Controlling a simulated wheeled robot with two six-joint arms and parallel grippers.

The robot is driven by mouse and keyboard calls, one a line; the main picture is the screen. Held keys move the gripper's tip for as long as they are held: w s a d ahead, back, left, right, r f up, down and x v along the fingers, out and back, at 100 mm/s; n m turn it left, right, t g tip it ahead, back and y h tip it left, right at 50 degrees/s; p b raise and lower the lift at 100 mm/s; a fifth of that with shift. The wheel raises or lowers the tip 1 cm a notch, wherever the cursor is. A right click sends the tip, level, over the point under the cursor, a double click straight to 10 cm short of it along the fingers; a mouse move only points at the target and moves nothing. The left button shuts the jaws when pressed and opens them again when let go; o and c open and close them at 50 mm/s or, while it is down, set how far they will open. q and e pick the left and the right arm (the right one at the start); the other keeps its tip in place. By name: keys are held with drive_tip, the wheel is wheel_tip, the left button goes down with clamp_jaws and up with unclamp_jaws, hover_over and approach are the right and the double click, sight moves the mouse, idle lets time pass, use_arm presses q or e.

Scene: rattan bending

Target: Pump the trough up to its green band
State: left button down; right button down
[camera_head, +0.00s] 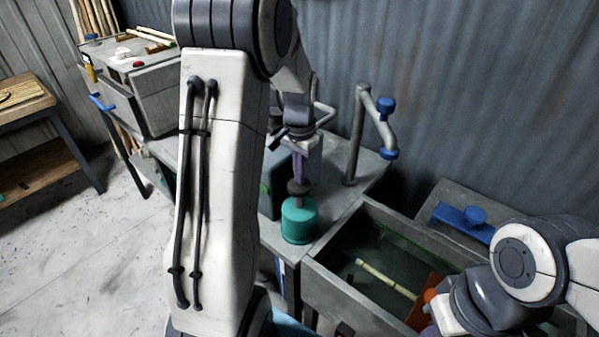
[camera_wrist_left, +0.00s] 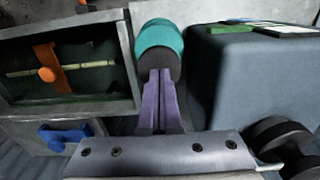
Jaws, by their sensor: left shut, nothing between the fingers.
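The pump is a teal cylinder (camera_head: 299,220) with a dark plunger knob (camera_head: 298,188) on top, standing beside the trough. My left gripper (camera_head: 301,177) points down with its purple fingers shut and empty, right above the knob. In the left wrist view the fingertips (camera_wrist_left: 160,75) overlap the dark knob (camera_wrist_left: 159,66); I cannot tell whether they touch it. The trough (camera_head: 330,292) is a grey open box with dark, greenish water, a pale rod and an orange piece (camera_head: 428,296) inside. A green strip shows on its inner far wall (camera_head: 408,246). My right gripper is mostly hidden at the lower right.
A bent grey pipe with blue knobs (camera_head: 386,107) stands behind the pump. A blue valve-like part (camera_head: 463,222) sits beyond the trough. A dark grey box (camera_wrist_left: 255,75) stands next to the pump. A wooden table (camera_head: 25,105) is at far left; the floor between is clear.

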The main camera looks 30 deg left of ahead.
sight(299, 192)
use_arm(q)
drive_tip(key=shift+f, duration=0.25)
wheel_tip(299, 192, down, 6)
drive_tip(key=b, duration=0.3)
drive_tip(key=shift+r, duration=0.15)
drive_tip(key=shift+s, duration=0.15)
wheel_tip(299, 192, up, 5)
drive_tip(key=p, duration=0.4)
wheel_tip(299, 192, up, 10)
drive_tip(key=b, duration=0.1)
drive_tip(key=shift+f+b, duration=0.2)
drive_tip(key=shift+b, duration=0.1)
idle(1.3)
